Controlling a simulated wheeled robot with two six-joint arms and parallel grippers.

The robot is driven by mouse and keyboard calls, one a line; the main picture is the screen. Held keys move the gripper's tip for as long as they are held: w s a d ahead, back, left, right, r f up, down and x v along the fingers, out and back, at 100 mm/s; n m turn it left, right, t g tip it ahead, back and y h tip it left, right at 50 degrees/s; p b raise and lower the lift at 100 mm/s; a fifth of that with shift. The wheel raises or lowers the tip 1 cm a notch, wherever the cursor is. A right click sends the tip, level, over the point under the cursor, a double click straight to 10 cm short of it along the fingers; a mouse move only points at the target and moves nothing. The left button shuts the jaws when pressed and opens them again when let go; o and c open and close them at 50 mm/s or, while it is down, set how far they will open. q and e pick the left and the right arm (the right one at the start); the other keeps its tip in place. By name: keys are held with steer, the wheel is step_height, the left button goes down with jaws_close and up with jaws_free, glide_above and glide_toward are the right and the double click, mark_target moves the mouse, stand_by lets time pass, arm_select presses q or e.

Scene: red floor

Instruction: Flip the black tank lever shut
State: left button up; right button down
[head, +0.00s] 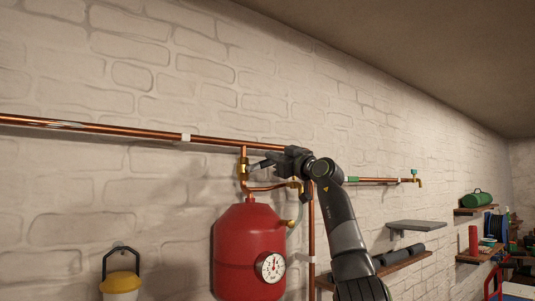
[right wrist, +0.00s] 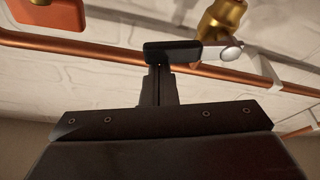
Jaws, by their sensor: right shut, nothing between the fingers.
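The black lever (right wrist: 172,51) lies nearly level across the picture in the right wrist view, its silver end (right wrist: 222,50) joined to a brass valve (right wrist: 222,18). My right gripper (right wrist: 158,70) is shut and empty, its fingertips right at the black handle's edge; I cannot tell if they touch. In the head view my right gripper (head: 272,161) is by the brass valve (head: 243,169) on the pipe above the red tank (head: 247,245). A small dark piece beside that valve is too small to tell from the gripper. My left gripper is not in view.
A copper pipe (head: 90,127) runs along the white brick wall, with a branch to the tank. A gauge (head: 270,266) is on the tank. A yellow-topped lantern (head: 121,283) hangs left. Shelves (head: 417,225) stand right. A red-orange block (right wrist: 48,13) shows in the right wrist view.

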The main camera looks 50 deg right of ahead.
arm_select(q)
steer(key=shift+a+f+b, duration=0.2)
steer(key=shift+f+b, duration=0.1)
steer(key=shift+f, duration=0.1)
arm_select(e)
steer(key=shift+d+f, duration=0.25)
steer(key=shift+f, duration=0.25)
steer(key=shift+d+f, duration=0.2)
steer(key=shift+f, duration=0.4)
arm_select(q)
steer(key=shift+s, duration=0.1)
